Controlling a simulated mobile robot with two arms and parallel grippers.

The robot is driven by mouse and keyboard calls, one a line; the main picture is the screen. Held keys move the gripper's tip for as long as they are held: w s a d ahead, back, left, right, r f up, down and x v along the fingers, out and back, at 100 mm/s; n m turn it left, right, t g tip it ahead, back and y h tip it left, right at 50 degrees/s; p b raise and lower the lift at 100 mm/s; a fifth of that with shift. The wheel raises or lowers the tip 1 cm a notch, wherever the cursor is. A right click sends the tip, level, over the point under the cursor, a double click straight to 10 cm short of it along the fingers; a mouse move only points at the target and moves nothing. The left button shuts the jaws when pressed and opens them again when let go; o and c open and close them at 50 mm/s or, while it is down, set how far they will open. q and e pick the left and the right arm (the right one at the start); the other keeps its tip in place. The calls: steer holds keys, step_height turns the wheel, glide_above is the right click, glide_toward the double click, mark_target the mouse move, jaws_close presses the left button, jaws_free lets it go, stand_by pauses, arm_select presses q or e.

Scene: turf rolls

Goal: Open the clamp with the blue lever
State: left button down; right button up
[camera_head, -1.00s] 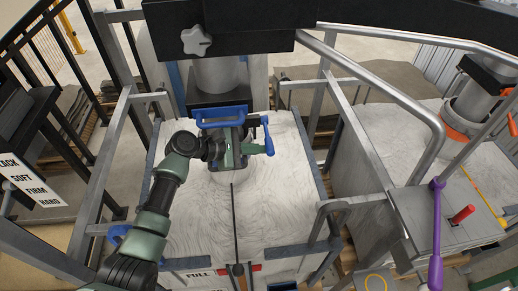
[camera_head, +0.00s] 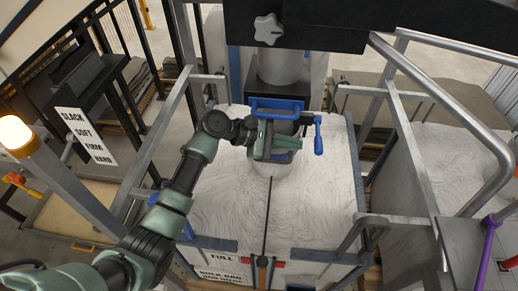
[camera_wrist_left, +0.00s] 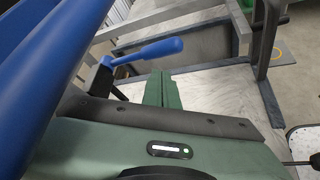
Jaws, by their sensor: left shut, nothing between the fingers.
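The blue lever (camera_head: 318,136) hangs down at the right end of a blue clamp frame (camera_head: 276,104), at the front of the grey spout above the white bag. The lever also shows in the left wrist view (camera_wrist_left: 148,51), sloping up to the right from a dark pivot. My left gripper (camera_head: 298,143) is just in front of the clamp and to the left of the lever. Its fingers (camera_wrist_left: 163,88) are shut and empty, with the lever's grip beyond them in the wrist view. A small gap seems to lie between fingertips and lever; contact is unclear. My right gripper is out of view.
The white bulk bag (camera_head: 225,205) fills the metal frame below the clamp. Frame rails (camera_head: 400,130) stand on both sides. A SLACK/SOFT/FIRM/HARD sign (camera_head: 86,136) is at left. A purple lever (camera_head: 486,250) is at the right edge.

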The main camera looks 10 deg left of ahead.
arm_select(q)
steer(key=s+a+b, duration=0.3)
steer(key=a, duration=0.8)
steer(key=shift+s+a, duration=0.2)
steer(key=shift+a, duration=0.1)
